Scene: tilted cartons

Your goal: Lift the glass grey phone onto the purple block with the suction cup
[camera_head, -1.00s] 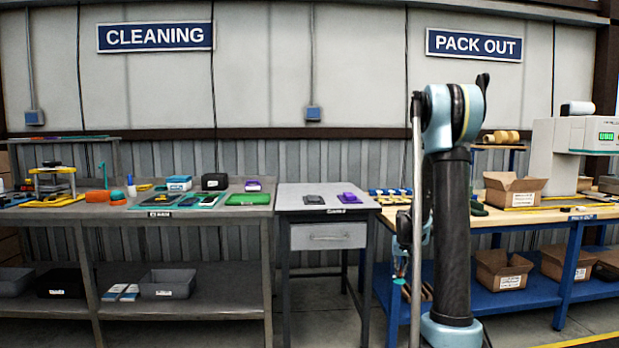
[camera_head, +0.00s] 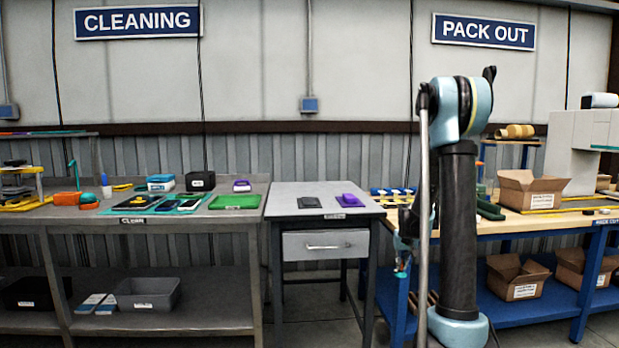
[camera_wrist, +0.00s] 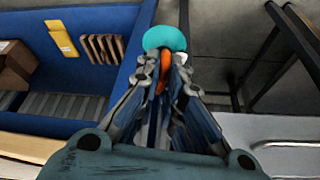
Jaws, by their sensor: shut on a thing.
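A flat dark grey slab (camera_head: 320,202), which looks like the grey phone, lies on the small grey table (camera_head: 290,208). The purple block (camera_head: 350,200) sits just to its right on the same table, with nothing visible on it. My gripper (camera_wrist: 168,72) is shut on the suction cup (camera_wrist: 165,37), which has a teal disc and an orange body. In the head view the gripper hangs low to the right of the small table, partly hidden by my arm, with the teal cup (camera_head: 401,274) below the tabletop's height. The gripper is apart from the phone and block.
The cleaning bench (camera_head: 60,216) at left holds several phones, a green tray (camera_head: 235,202) and another purple item (camera_head: 242,186). The blue-framed pack-out bench (camera_head: 575,222) with open cartons (camera_head: 530,190) stands at right. The small table's front is clear.

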